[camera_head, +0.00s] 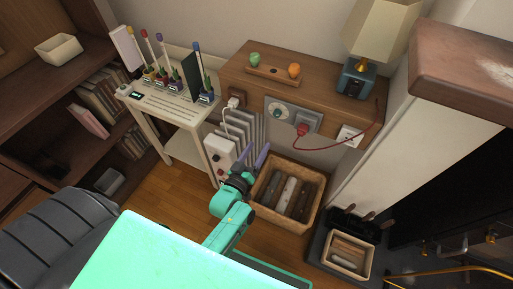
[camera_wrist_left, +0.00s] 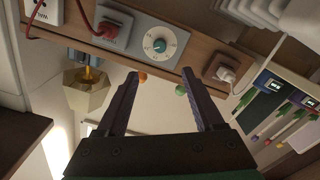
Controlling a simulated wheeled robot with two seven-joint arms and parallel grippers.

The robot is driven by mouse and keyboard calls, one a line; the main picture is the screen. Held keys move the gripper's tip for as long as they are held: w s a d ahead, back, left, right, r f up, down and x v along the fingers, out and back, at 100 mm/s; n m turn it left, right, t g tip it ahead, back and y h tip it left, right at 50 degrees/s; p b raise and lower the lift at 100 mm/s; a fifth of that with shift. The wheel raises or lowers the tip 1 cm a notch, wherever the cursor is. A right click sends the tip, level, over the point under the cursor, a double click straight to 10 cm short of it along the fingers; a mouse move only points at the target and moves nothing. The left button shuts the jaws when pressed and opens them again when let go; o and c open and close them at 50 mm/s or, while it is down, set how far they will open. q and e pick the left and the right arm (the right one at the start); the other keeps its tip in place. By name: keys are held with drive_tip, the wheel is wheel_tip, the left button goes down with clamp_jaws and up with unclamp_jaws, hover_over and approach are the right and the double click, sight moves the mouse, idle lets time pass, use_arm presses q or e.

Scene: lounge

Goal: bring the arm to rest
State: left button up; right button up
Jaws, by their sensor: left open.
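My left gripper (camera_head: 256,153) shows in the head view at the end of my teal left arm, with its two purple fingers pointing up and apart. It is in front of the wooden wall box and beside the wicker basket (camera_head: 262,215) in the picture. In the left wrist view the gripper (camera_wrist_left: 160,73) has its fingers spread, with nothing between them. A panel with a round teal dial (camera_wrist_left: 159,45) shows beyond the fingertips. My right gripper is not in view.
A white stand (camera_head: 168,105) with several colored-topped items is at left. The wooden wall box (camera_head: 235,72) carries a lamp (camera_head: 357,78), a red plug (camera_head: 302,130) and its cord. The basket holds log-like pieces. A smaller crate (camera_head: 345,262) stands at right. Wooden floor (camera_head: 168,190) shows at left.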

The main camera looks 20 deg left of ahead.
use_arm(q)
drive_tip(key=shift+s, duration=0.1)
idle(0.4)
drive_tip(key=s+f+m+g+p, duration=0.1)
drive_tip(key=s+f+m+g, duration=0.1)
drive_tip(key=s+f+g, duration=0.65)
drive_tip(key=s+f+m+g+p, duration=0.1)
drive_tip(key=s+f+m+p, duration=0.15)
drive_tip(key=s+f, duration=0.75)
drive_tip(key=s+a+f+m+g, duration=0.1)
drive_tip(key=s+a+f+g, duration=0.2)
drive_tip(key=s+f, duration=0.3)
drive_tip(key=s+a+f+m+g+y, duration=0.1)
drive_tip(key=s+a+f+g, duration=0.3)
drive_tip(key=s, duration=0.7)
wheel_tip(320, 180, down, 3)
drive_tip(key=shift+a+f, duration=0.1)
drive_tip(key=shift+a, duration=0.95)
drive_tip(key=shift+m+g, duration=0.25)
